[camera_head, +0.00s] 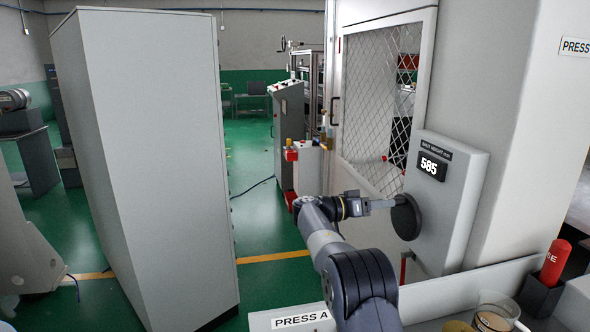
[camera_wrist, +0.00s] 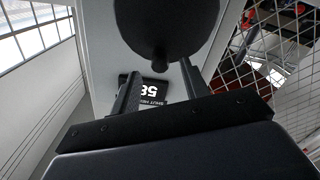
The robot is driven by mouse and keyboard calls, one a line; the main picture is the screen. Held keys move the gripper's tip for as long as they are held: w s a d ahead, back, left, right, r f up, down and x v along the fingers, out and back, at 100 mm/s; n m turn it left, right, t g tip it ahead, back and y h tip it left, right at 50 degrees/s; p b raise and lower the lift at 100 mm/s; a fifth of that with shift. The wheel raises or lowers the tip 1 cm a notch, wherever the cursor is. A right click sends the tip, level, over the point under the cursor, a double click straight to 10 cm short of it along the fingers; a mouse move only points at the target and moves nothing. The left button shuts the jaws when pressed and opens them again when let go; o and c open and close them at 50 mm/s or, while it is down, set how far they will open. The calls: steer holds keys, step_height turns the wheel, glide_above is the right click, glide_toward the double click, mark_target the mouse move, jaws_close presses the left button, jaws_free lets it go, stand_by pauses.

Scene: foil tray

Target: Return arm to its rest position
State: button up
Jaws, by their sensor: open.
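My arm reaches from the bottom of the head view toward a grey press panel. My gripper (camera_head: 388,203) is open, level, with its fingertips close to a round black knob (camera_head: 407,217) on that panel. In the wrist view two dark fingers of my gripper (camera_wrist: 160,72) stand apart with nothing held between them. The knob (camera_wrist: 166,22) fills the top middle there, just beyond the fingertips. Whether a finger touches the knob, I cannot tell.
The panel's display (camera_head: 432,166) reads 585. A mesh guard door (camera_head: 375,100) stands left of the panel. A tall grey cabinet (camera_head: 150,150) stands left, with green floor between.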

steer(key=d, duration=0.1)
steer(key=d+p, duration=0.1)
steer(key=d, duration=0.2)
steer(key=shift+w+d+r, duration=0.1)
steer(key=shift+w+d, duration=0.15)
steer(key=shift+w, duration=0.15)
steer(key=shift+s+m+p, duration=0.3)
steer(key=shift+m+p, duration=0.15)
steer(key=shift+m, duration=0.25)
steer(key=shift+f, duration=0.2)
